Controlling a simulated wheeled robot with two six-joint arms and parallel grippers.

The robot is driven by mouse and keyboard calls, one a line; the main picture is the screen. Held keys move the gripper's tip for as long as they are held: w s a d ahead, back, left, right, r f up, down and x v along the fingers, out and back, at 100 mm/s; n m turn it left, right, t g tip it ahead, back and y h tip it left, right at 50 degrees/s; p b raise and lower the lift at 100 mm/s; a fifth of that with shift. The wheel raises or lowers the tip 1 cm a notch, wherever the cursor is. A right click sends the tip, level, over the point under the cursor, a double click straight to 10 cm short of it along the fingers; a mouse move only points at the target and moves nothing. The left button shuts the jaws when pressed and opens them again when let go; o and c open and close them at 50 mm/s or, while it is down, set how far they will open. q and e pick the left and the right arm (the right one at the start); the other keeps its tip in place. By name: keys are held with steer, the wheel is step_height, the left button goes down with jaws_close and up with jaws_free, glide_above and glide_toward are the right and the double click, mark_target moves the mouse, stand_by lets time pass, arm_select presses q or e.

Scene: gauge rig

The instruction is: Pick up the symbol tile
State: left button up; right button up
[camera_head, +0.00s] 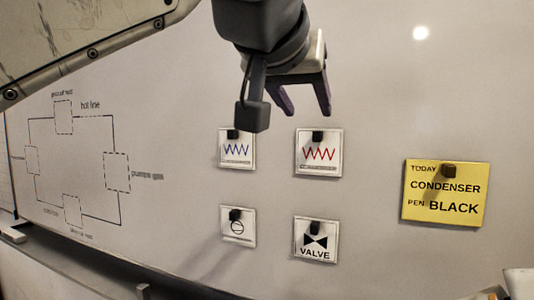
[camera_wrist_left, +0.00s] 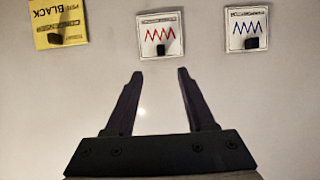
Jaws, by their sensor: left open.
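Several white symbol tiles with dark knobs are on the whiteboard. The red zigzag tile (camera_head: 318,155) is at the upper right of the group, and the blue zigzag tile (camera_head: 236,151) is left of it. Below are a circle-symbol tile (camera_head: 238,227) and a VALVE tile (camera_head: 315,241). My left gripper (camera_head: 302,112) is open and empty, just above the red zigzag tile in the head view. In the left wrist view, the red zigzag tile (camera_wrist_left: 160,34) lies beyond the open fingertips (camera_wrist_left: 160,75), apart from them. The blue zigzag tile (camera_wrist_left: 246,28) is to its right. My right gripper is not in view.
A yellow note (camera_head: 445,193) reading TODAY CONDENSER PEN BLACK is on the board at the right. A loop diagram with dashed boxes (camera_head: 117,172) is drawn at the left. A ledge (camera_head: 70,255) runs along the board's lower edge. The board between tiles and note is clear.

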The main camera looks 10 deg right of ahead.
mark_target(317, 131)
arm_select(q)
steer(key=p+x, duration=0.1)
steer(key=x, duration=0.5)
steer(key=p+x, duration=0.1)
steer(key=x, duration=0.2)
steer(key=shift+w+r+p, duration=0.2)
steer(key=shift+r+p, duration=0.05)
steer(key=shift+p, duration=0.1)
steer(key=shift+w+d+f, duration=0.2)
steer(key=shift+w+f, duration=0.05)
steer(key=shift+w, duration=0.1)
jaws_close()
